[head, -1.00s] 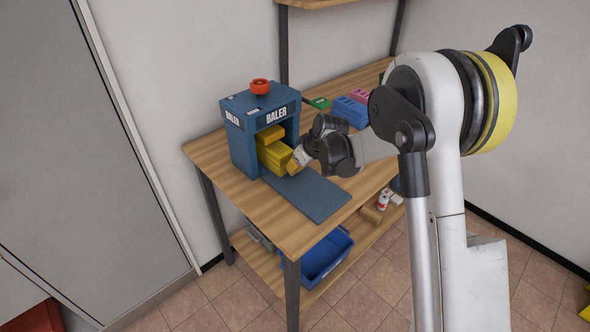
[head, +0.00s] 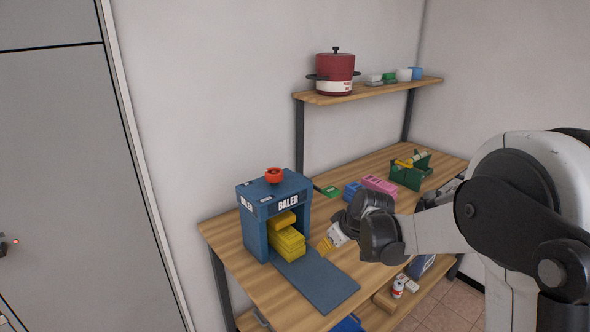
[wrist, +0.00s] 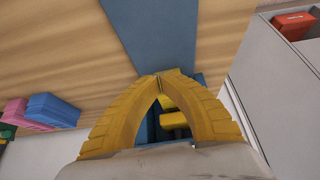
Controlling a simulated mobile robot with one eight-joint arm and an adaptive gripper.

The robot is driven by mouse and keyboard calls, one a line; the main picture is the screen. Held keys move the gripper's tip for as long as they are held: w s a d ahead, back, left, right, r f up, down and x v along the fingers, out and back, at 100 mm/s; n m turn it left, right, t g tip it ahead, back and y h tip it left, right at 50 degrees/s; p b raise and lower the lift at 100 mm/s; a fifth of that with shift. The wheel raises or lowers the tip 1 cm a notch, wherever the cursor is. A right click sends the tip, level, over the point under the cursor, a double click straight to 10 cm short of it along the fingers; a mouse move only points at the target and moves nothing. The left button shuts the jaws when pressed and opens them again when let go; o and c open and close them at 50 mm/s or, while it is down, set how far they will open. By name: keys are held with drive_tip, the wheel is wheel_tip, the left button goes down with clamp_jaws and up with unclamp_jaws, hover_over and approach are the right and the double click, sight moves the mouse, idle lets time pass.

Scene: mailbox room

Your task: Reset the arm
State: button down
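My arm reaches in from the right of the head view. My gripper (head: 325,245) has yellow fingers and hangs above the wooden table, just right of the blue baler (head: 256,222). In the wrist view the yellow fingertips (wrist: 160,76) meet at the tip with nothing seen between them. A stack of yellow blocks (head: 288,245) sits in the baler's opening, apart from the fingers. The baler's flat blue plate (head: 318,281) lies in front of it.
On the table (head: 220,232) stand blue and pink blocks (head: 380,184) and a green box (head: 411,177) behind my arm. A shelf (head: 385,93) above holds a red pot (head: 334,74). A grey door (head: 70,180) is at the left.

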drive_tip(key=s+d+r+m+h, duration=0.1)
drive_tip(key=s+d+r+m, duration=0.1)
drive_tip(key=s+r, duration=0.6)
drive_tip(key=s+d+r+m+t+h, duration=0.1)
drive_tip(key=s+d+m, duration=0.1)
drive_tip(key=s, duration=0.9)
drive_tip(key=s+d+r+m+t+h, duration=0.1)
drive_tip(key=s+d+m, duration=0.2)
drive_tip(key=s, duration=0.8)
drive_tip(key=shift+r+h, duration=0.3)
drive_tip(key=shift+r, duration=0.1)
drive_tip(key=shift+d, duration=0.1)
